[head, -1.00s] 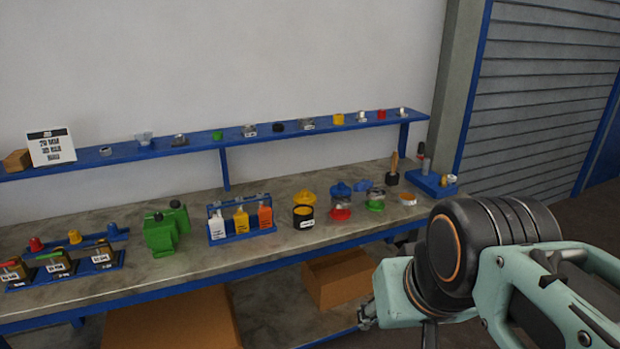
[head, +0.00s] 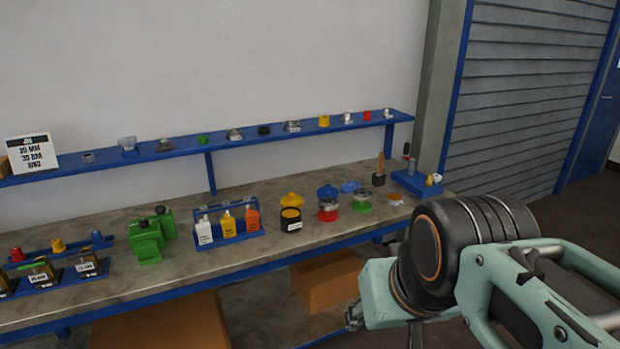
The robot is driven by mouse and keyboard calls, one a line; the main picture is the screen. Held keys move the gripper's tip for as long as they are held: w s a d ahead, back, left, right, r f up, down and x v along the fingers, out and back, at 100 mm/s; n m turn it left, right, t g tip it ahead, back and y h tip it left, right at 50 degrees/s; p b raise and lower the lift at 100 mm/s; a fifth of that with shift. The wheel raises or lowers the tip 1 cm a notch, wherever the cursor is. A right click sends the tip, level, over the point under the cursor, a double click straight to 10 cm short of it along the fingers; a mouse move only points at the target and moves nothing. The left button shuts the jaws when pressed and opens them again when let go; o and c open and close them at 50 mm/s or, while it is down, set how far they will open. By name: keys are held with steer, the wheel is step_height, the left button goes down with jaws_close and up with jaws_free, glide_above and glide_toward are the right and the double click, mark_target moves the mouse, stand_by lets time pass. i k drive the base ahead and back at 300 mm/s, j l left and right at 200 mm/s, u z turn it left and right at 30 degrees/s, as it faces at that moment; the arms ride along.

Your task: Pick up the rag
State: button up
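I cannot pick out a rag with certainty. A small flat blue thing (head: 349,187) lies toward the back of the workbench (head: 180,262), behind the jars; it is too small to tell whether it is cloth. A small white and orange thing (head: 395,199) lies near the bench's right end. My gripper (head: 354,316) shows only as a small dark part beside my arm, low in front of the bench and apart from these things. My arm hides most of it, so its fingers cannot be read.
Jars, including a yellow-lidded one (head: 291,212), a bottle rack (head: 228,224) and green blocks (head: 151,235) stand on the bench. A blue shelf (head: 180,154) with small parts runs above. Cardboard boxes (head: 328,282) sit below. Floor at the right (head: 570,205) is clear.

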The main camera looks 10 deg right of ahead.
mark_target(349, 187)
steer(key=i+l+u, duration=0.2)
steer(key=i+l, duration=1.55)
steer(key=i+l+u, duration=0.1)
steer(key=i+l, duration=0.15)
steer(key=l, duration=0.15)
steer(key=i+l+u, duration=0.1)
steer(key=i+l, duration=0.15)
steer(key=l, duration=0.15)
steer(key=j+z, duration=0.15)
steer(key=i+j, duration=0.05)
steer(key=j, duration=0.05)
